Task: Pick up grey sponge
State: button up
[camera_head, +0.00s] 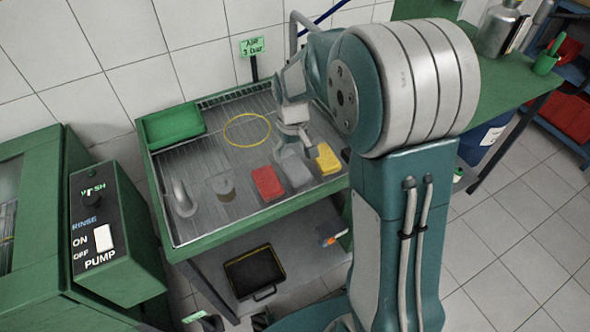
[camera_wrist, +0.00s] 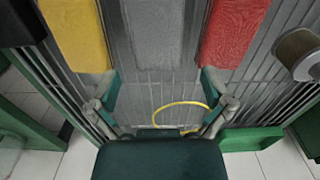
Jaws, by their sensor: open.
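The grey sponge (camera_head: 297,173) lies on the slatted metal top of the green wash bench, between the red sponge (camera_head: 267,184) and the yellow sponge (camera_head: 327,160). In the wrist view the grey sponge (camera_wrist: 157,35) is at top middle, with yellow (camera_wrist: 76,30) to its left and red (camera_wrist: 233,32) to its right. My gripper (camera_head: 292,150) is above the grey sponge in the head view and partly hides it. In the wrist view my gripper (camera_wrist: 160,85) is open and empty, its two fingers spread near the grey sponge's lower corners. I cannot tell the exact height gap.
A green tray (camera_head: 172,124) and a yellow ring (camera_head: 247,130) are at the back of the bench. A green pump box (camera_head: 108,230) is beside the bench.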

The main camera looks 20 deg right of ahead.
aim_at(295, 167)
jog(key=f, duration=0.6)
jog(key=shift+s+d, duration=0.2)
jog(key=shift+s, duration=0.05)
jog(key=shift+r, duration=0.1)
jog(key=c, duration=0.8)
